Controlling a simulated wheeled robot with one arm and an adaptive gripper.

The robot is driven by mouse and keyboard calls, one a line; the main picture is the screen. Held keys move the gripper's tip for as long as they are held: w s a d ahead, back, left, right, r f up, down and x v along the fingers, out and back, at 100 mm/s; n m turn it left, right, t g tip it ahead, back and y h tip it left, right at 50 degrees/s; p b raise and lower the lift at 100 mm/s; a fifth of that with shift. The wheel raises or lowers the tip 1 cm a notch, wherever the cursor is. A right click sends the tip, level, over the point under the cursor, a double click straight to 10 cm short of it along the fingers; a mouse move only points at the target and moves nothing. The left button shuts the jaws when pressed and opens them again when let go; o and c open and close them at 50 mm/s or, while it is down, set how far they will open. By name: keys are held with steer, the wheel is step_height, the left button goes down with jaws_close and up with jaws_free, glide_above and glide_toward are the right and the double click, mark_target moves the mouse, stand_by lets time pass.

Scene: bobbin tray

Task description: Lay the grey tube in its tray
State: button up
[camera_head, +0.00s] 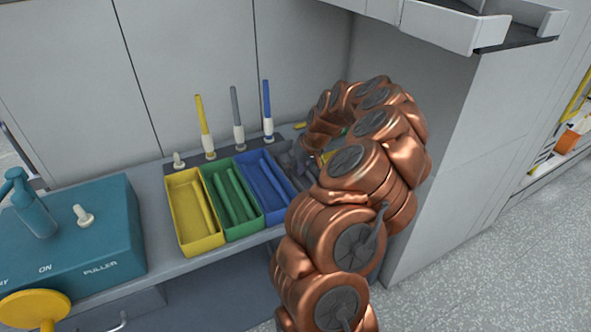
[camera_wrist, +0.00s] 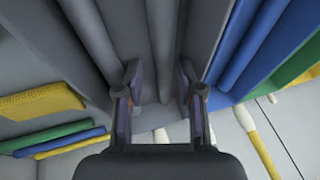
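The grey tray (camera_head: 299,183) is right of the blue tray and partly hidden by my arm in the head view. In the wrist view, a grey tube (camera_wrist: 163,42) lies lengthwise between the fingers of my gripper (camera_wrist: 160,98). The fingers are spread on either side of it and look open. Another grey tube (camera_wrist: 93,38) lies to its left. An upright grey tube (camera_head: 236,104) stands on a white peg behind the trays.
Yellow (camera_head: 176,221), green (camera_head: 219,221) and blue (camera_head: 257,199) trays hold tubes. Upright yellow (camera_head: 202,114) and blue (camera_head: 266,97) tubes stand behind them. A bare white peg (camera_head: 179,160) is at left. A teal machine (camera_head: 85,247) stands farther left. Loose coloured tubes (camera_wrist: 62,138) lie nearby.

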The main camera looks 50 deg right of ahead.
steer(key=shift+o, duration=1)
steer(key=shift+r, duration=0.1)
